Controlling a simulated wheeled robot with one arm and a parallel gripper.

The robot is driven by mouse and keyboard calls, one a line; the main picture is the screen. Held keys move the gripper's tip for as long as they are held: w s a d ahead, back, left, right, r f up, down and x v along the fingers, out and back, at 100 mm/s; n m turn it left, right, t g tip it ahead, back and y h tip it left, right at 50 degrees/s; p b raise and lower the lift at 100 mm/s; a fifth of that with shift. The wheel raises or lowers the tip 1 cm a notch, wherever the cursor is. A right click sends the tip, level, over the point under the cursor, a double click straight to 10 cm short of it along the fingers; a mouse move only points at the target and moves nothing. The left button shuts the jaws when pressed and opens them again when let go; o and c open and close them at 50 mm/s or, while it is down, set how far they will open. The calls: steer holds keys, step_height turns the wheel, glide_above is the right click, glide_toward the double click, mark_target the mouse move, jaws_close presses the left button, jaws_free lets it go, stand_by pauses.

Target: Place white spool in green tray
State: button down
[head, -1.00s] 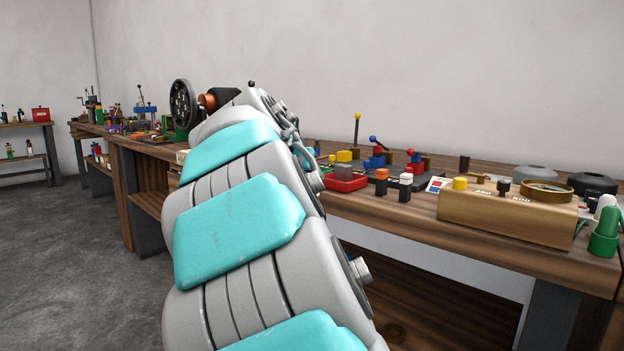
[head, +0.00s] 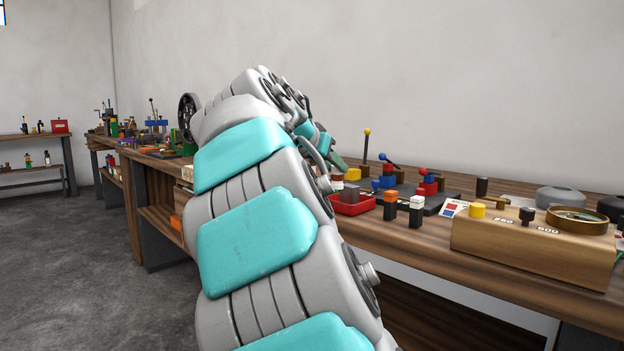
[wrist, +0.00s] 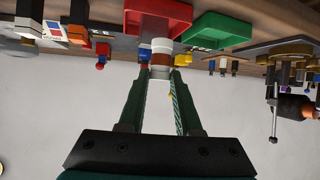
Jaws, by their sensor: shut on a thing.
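My gripper (wrist: 160,75) is shut on the white spool (wrist: 161,44), which has a brown-copper band around its middle. The spool sits between the tips of the dark green fingers, apparently above the bench. The green tray (wrist: 222,31) is just beyond the spool and to its right in the wrist view. In the head view the gripper's fingers (head: 337,161) show small past my arm, with the spool (head: 337,184) below them. I do not see the green tray in the head view, where my arm covers part of the bench.
A red tray (wrist: 152,22) lies beside the green tray; it also shows in the head view (head: 352,206). A dark board with coloured knobs, small orange and white posts (head: 390,205) and a wooden box (head: 535,246) stand to the right. A hand-crank device (wrist: 290,105) is at the wrist view's right.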

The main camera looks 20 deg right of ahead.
steer(key=w, duration=0.3)
steer(key=w+p, duration=0.1)
steer(key=w, duration=0.3)
steer(key=w+f+p, duration=0.1)
steer(key=w, duration=0.3)
steer(key=shift+f, duration=0.1)
steer(key=shift+f, duration=0.1)
steer(key=shift+f, duration=1.6)
steer(key=shift+f, duration=0.25)
steer(key=c, duration=0.6)
jaws_free()
steer(key=shift+r, duration=0.1)
